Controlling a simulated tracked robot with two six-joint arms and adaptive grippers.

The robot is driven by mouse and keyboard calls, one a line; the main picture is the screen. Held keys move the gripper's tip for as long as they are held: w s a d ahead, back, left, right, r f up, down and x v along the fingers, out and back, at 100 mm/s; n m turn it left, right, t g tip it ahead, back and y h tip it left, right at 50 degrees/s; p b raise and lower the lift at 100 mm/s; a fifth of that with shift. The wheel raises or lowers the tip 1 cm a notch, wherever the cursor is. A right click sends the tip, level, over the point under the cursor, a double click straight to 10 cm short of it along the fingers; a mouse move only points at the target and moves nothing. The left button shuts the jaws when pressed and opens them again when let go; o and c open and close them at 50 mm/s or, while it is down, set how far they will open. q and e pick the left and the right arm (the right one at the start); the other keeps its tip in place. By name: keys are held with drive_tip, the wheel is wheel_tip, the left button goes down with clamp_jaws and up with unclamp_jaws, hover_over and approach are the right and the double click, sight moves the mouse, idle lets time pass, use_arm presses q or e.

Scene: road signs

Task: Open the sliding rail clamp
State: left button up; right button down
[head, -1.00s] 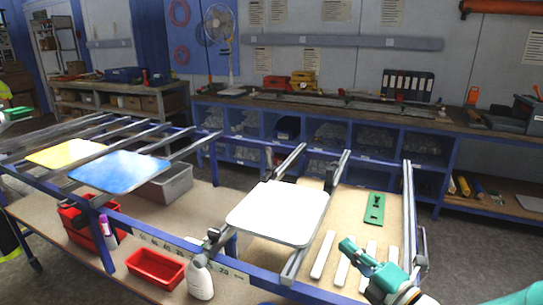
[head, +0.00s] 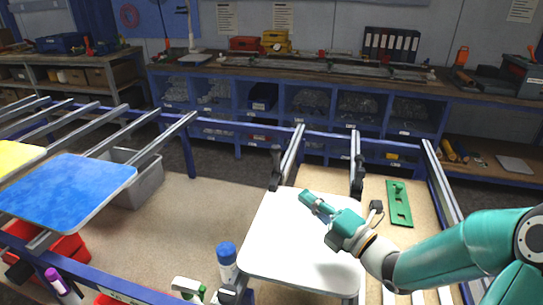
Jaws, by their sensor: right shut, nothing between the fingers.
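My right gripper (head: 309,199) is shut and empty, above the white sign plate (head: 285,252). The plate lies across two metal rails. A dark rail clamp (head: 276,168) stands on the left rail at the plate's far edge. Another dark clamp (head: 357,175) is on the right rail, beyond the gripper. A small dark knob (head: 376,206) shows just right of my gripper. A further clamp (head: 230,294) is at the plate's near left corner, partly cut off. I cannot tell whether any clamp is open. The gripper appears apart from the clamps. My left gripper is not in view.
A blue sign plate (head: 70,190) and a yellow one (head: 15,157) lie on rails at left. A green part (head: 399,204) lies on the lower board. A blue-capped bottle (head: 227,262) stands near the front. A grey bin (head: 140,180) sits below the rails.

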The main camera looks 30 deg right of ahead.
sight(276, 166)
drive_tip(key=shift+s+r, duration=0.1)
drive_tip(key=shift+s, duration=0.05)
drive_tip(key=shift+w, duration=0.3)
drive_tip(key=w+p, duration=0.1)
drive_tip(key=w, duration=0.2)
drive_tip(key=w+r+p, duration=0.1)
drive_tip(key=w+p, duration=0.1)
drive_tip(key=w, duration=0.1)
drive_tip(key=w+a+p, duration=0.1)
drive_tip(key=w, duration=0.2)
drive_tip(key=shift+w+a+r, duration=0.1)
drive_tip(key=shift+w+r, duration=0.05)
drive_tip(key=shift+r, duration=0.05)
drive_tip(key=shift+w+d+r+p, duration=0.15)
drive_tip(key=shift+w+d+p, duration=0.5)
drive_tip(key=shift+w, duration=0.15)
drive_tip(key=shift+w+d+r+p, duration=0.1)
drive_tip(key=shift+w+d+p, duration=0.45)
drive_tip(key=shift+w, duration=0.25)
